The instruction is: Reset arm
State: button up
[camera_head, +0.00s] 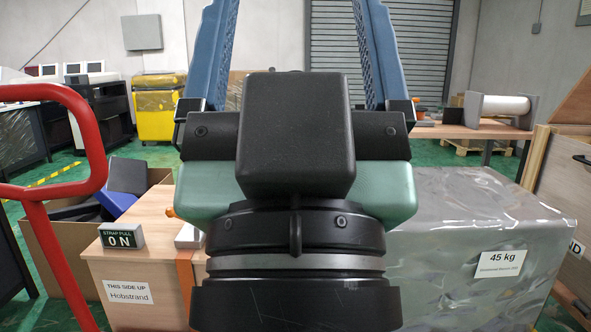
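My gripper (296,40) fills the middle of the head view and extends away from the camera. Its two blue fingers stand wide apart, with nothing visible between them. The fingertips are cut off by the top edge. The black housing and green body of my wrist hide what lies directly behind them.
A wooden box (140,283) labelled "Hobstrand" bears a "STRAP PULL ON" block (121,236). A silver-wrapped load (450,235) marked 45 kg stands right. A red rail (88,140) is near left, by an open carton (52,250). A table (455,131) stands behind.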

notch_tip(320, 180, up, 30)
jog(key=p, duration=2.8)
jog(key=shift+r, duration=0.15)
